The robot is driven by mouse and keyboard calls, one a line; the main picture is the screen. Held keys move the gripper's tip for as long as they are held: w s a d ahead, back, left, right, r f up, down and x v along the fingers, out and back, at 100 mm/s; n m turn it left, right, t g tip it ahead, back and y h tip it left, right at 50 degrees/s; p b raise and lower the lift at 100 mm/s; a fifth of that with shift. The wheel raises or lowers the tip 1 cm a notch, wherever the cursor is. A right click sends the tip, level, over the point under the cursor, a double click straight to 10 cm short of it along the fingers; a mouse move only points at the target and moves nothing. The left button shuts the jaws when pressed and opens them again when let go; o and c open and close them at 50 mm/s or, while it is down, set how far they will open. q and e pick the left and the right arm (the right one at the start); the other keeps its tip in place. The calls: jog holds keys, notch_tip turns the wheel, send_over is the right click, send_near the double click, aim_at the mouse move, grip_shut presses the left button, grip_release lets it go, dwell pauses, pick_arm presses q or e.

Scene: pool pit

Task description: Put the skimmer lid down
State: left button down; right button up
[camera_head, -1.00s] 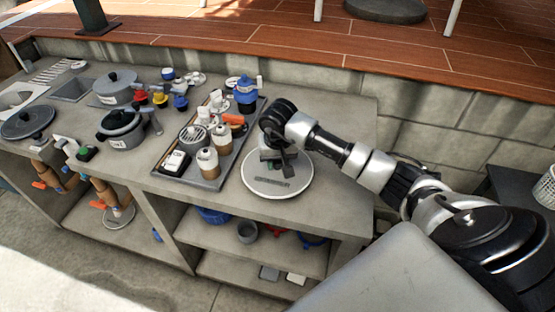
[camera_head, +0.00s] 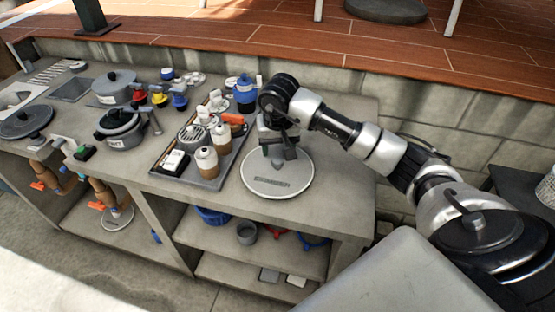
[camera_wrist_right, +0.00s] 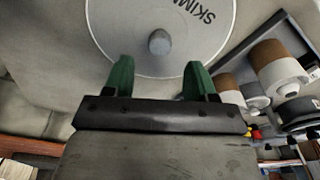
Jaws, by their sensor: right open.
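The skimmer lid (camera_head: 275,187), a round pale grey disc with dark lettering, lies flat on the counter right of the tray. In the right wrist view the lid (camera_wrist_right: 128,30) shows its central knob (camera_wrist_right: 159,42) and part of the word "SKIMMER". My right gripper (camera_head: 282,160) is over the lid, partly hiding its far part in the head view. In the right wrist view its green fingers (camera_wrist_right: 157,66) are spread apart, with nothing between them, and the knob lies beyond their tips. My left gripper is not in view.
A dark tray (camera_head: 207,183) with bottles and small parts stands just left of the lid. A blue-bodied item (camera_head: 245,95) stands behind. Grey pots (camera_head: 122,130) are farther left. A block wall (camera_head: 350,88) runs along the back. Bare counter (camera_head: 345,165) lies right of the lid.

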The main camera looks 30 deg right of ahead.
notch_tip(320, 180, up, 6)
jog(key=shift+s+a+b, duration=0.15)
jog(key=shift+s+b, duration=0.2)
jog(key=shift+b, duration=0.1)
jog(key=shift+a, duration=0.1)
